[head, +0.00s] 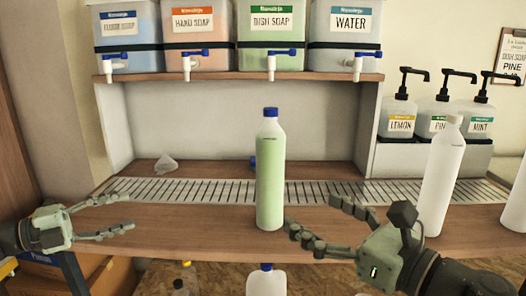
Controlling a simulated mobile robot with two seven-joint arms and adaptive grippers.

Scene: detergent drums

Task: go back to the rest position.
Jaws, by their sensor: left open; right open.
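My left gripper (122,215) is open and empty at the left, over the front of the wooden counter (170,238). My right gripper (300,217) is open at the right of centre, its fingers pointing left. A bottle of pale green liquid with a blue cap (270,172) stands upright on the counter, close to the left of the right gripper's fingertips. Whether the fingertips touch it is hard to tell. The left gripper is well apart from the bottle.
Drums with taps, such as the dish soap drum (271,25), stand on a shelf above. White bottles (441,178) stand at the right, near my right arm. Pump bottles (398,118) stand behind. A slotted drain (215,190) crosses the counter. Another bottle (266,282) shows below the front edge.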

